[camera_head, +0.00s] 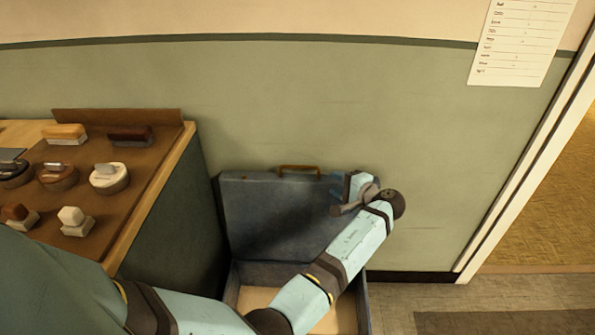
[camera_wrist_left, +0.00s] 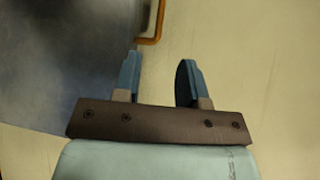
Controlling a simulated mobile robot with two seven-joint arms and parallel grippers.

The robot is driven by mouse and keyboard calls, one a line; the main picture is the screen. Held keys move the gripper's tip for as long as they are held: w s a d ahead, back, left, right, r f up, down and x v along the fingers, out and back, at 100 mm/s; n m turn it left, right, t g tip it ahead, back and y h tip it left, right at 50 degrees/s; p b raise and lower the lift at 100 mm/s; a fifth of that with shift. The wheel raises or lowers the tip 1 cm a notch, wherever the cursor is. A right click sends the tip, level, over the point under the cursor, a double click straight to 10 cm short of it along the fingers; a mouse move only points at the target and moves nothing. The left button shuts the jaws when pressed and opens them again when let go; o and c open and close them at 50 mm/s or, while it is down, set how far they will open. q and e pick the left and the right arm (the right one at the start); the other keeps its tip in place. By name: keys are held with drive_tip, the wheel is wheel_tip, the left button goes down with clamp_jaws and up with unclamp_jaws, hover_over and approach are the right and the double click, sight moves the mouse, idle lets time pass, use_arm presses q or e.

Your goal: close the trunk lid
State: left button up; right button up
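The dark blue trunk stands on the floor against the wall, its lid (camera_head: 265,215) raised and roughly upright. A brown handle (camera_head: 298,169) is on the lid's top edge. The trunk's open box (camera_head: 362,305) shows a pale inside, partly hidden by my left arm. My left gripper (camera_head: 338,192) is by the lid's upper right corner; touching cannot be told. In the left wrist view, the gripper (camera_wrist_left: 159,72) has its fingers apart with nothing between them. The lid (camera_wrist_left: 60,60) fills the left there, with the handle (camera_wrist_left: 151,38) beyond the fingers. My right gripper is not in view.
A wooden counter (camera_head: 150,215) with brushes and stamp-like blocks on a brown board (camera_head: 95,170) stands left of the trunk. A green wall (camera_head: 400,110) is behind. A doorway (camera_head: 550,200) opens at the right, with clear floor before it.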

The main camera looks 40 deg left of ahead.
sight(303, 168)
use_arm(q)
drive_tip(key=b+x, duration=0.2)
drive_tip(key=x, duration=1.1)
drive_tip(key=shift+w+a+f, duration=0.1)
drive_tip(key=shift+a, duration=0.2)
drive_tip(key=shift+c, duration=0.5)
clamp_jaws()
